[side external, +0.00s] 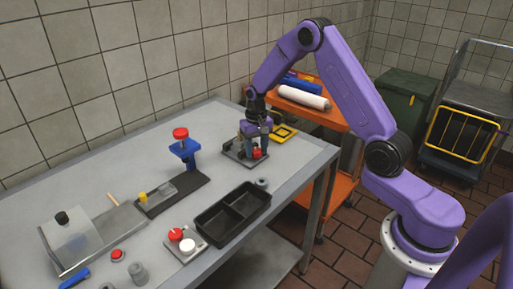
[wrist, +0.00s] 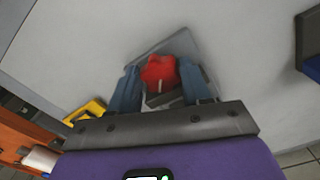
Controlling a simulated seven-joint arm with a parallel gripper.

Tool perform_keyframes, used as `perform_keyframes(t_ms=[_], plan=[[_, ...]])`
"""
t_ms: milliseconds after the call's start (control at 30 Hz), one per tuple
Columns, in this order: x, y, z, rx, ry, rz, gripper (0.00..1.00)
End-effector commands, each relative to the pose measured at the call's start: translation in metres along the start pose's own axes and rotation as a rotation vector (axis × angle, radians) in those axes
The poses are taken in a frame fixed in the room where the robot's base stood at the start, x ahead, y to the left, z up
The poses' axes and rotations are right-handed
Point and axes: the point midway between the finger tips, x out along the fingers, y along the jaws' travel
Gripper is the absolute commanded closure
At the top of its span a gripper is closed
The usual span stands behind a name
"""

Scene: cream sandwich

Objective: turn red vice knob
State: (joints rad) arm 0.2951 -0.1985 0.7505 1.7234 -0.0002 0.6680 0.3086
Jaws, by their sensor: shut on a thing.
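The red vice knob (wrist: 160,71) sits on a small grey vice, whose base plate (wrist: 178,45) shows around it in the wrist view. In the side external view the red knob (side external: 257,153) is at the front of the vice (side external: 232,154), near the far right end of the table. My gripper (wrist: 163,82) has its two blue fingers on either side of the knob and is shut on it. The knob has lobes and a pale mark on its near side. The gripper body hides part of the vice.
A yellow frame (side external: 283,133) lies right of the vice. A black two-compartment tray (side external: 232,215) and a small grey ring (side external: 262,183) are in front. A blue stand with a red top (side external: 184,148) is to the left. An orange cart (side external: 312,113) stands beyond the table's right edge.

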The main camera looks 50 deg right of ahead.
Motion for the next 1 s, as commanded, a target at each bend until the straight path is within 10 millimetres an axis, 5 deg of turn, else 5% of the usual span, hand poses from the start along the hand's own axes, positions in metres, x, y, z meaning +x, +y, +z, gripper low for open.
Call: perform_keyframes(t_ms=[533,567,633,1000], plan=[[-0.0004,-0.0001,-0.0001,0.033,0.0,0.0,0.83],[-0.0004,-0.0001,-0.0001,0.033,0.0,0.0,0.49],[-0.0004,-0.0001,-0.0001,0.032,0.0,0.0,0.27],[-0.0001,0.0001,-0.0002,0.015,0.0,0.0,0.27]])
